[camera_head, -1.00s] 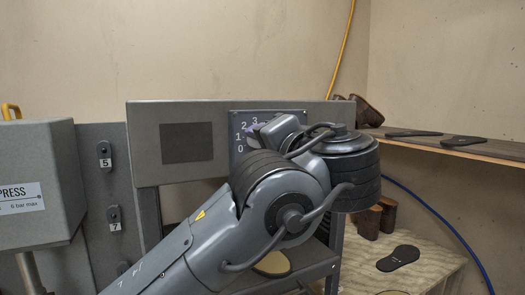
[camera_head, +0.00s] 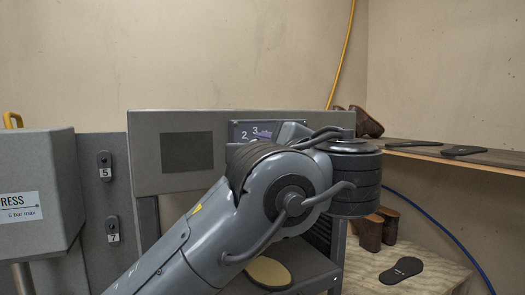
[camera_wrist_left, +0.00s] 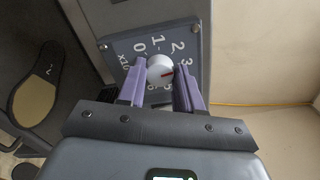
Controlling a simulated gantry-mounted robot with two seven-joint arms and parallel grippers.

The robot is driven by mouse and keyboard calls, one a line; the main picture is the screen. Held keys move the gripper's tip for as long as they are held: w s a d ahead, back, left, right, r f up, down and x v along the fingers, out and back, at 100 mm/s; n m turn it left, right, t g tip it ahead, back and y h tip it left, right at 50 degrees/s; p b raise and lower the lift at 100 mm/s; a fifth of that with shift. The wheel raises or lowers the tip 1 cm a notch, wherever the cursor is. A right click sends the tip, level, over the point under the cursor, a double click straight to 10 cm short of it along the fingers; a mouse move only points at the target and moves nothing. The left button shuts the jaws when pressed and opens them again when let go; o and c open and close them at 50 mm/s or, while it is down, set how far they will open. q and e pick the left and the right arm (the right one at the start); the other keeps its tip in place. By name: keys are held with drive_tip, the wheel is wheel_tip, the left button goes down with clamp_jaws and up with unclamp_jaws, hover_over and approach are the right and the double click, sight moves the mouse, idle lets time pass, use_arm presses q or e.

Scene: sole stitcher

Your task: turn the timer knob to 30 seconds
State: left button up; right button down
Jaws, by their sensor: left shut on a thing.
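The timer dial plate (camera_wrist_left: 122,50) is dark with white numbers 0, 1, 2, 3 and a partly covered "x10" mark. A round white knob (camera_wrist_left: 161,70) sits at its middle. My left gripper (camera_wrist_left: 160,64) is shut on the knob, with a purple finger on each side. In the head view the dial plate (camera_head: 242,131) is mostly hidden by my left arm; a purple finger (camera_head: 264,134) shows near the 3. My right gripper is not in view.
The dial is on a grey machine panel (camera_head: 150,150) with a dark square. A grey press (camera_head: 40,180) stands at the left. A shelf (camera_head: 430,152) at the right holds dark soles. A tan sole (camera_head: 268,272) lies below my arm.

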use_arm(q)
drive_tip(key=shift+d+m, duration=0.1)
drive_tip(key=shift+m, duration=0.5)
drive_tip(key=o, duration=1)
drive_tip(key=shift+o, duration=0.2)
drive_tip(key=b+v, duration=0.4)
drive_tip(key=v, duration=0.6)
drive_tip(key=shift+s, duration=0.35)
drive_tip(key=shift+d+f, duration=0.1)
drive_tip(key=shift+d, duration=0.05)
